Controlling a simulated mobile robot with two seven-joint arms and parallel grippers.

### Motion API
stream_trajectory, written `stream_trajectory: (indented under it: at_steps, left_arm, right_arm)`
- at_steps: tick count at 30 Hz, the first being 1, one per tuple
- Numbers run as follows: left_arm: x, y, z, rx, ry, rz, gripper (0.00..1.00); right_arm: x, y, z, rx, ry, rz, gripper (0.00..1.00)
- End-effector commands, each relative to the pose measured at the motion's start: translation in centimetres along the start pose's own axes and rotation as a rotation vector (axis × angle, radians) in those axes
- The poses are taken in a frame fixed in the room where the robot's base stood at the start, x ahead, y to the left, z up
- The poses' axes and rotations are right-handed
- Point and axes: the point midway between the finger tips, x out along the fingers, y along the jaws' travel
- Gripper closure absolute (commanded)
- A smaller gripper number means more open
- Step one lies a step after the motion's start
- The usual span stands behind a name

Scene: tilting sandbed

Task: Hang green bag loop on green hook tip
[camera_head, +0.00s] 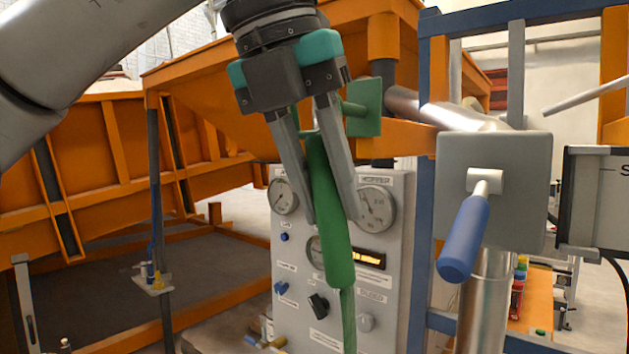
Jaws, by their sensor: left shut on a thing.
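My left gripper (331,218) comes down from the top middle of the head view, fingers pointing down. It is shut on the green bag (335,250), a long narrow green body hanging slightly tilted between the fingers, with a thin green strip below it. The bag's loop is mostly hidden by the gripper; only bits of green show near the finger bases. The green hook (365,108), a square plate with a short peg pointing left, is just right of the gripper. The gripper hides the peg's tip, so I cannot tell whether the loop touches it. My right gripper is out of view.
A grey gauge panel (388,280) with dials and knobs stands behind the bag. An orange hopper (200,95) is behind the gripper. Right of it are a blue post (429,90) and a grey box (520,160) with a blue-handled lever (463,240).

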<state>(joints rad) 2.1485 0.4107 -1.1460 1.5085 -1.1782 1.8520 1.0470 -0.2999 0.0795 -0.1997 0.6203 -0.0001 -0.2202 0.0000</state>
Motion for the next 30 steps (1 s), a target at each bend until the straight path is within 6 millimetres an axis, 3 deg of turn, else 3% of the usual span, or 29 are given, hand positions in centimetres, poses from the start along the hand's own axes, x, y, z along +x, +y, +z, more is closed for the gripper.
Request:
stream_trajectory:
  at_steps: [30]
  left_arm:
    - [2.7,-1.8,5.3,0.0,-0.003,-0.001,1.0]
  right_arm:
    - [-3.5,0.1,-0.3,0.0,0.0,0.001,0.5]
